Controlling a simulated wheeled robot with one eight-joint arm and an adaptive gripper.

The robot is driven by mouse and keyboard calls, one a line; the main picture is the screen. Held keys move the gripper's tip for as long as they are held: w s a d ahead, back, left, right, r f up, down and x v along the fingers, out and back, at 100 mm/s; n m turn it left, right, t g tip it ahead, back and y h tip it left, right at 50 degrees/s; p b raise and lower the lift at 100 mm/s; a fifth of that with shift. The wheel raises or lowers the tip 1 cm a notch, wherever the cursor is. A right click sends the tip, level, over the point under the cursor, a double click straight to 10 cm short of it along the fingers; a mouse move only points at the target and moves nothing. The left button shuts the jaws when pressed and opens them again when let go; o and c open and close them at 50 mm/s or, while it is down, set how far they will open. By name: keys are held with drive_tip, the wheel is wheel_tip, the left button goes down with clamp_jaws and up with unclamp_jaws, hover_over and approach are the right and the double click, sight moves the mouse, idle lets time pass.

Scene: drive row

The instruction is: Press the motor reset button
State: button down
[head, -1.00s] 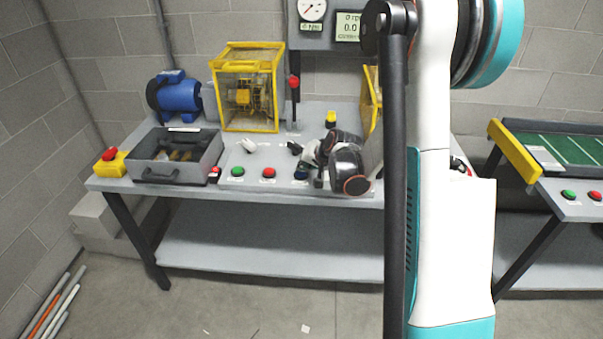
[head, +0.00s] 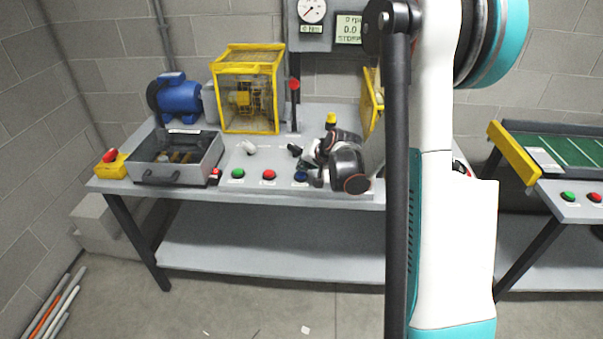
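A row of buttons lies along the front of the grey bench: a green button (head: 238,174), a red button (head: 269,174) and a blue button (head: 301,177). Their labels are too small to read, so I cannot confirm which is the motor reset; blue is the odd one out. My gripper (head: 308,168) is low over the bench, just right of and behind the blue button. A dark finger is close to the blue button's right side; contact cannot be told. The gripper's opening is unclear. A blue motor (head: 179,96) stands at the back left.
A yellow-framed guard cage (head: 250,90) stands behind the buttons. A grey tray (head: 176,160) and a yellow box with a red button (head: 110,164) are at left. A red-topped lever (head: 294,95) and a display (head: 350,28) are behind. Another bench (head: 570,200) is at right.

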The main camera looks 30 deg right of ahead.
sight(304, 173)
drive_tip(key=shift+r+p, duration=2.05)
drive_tip(key=shift+r, duration=0.95)
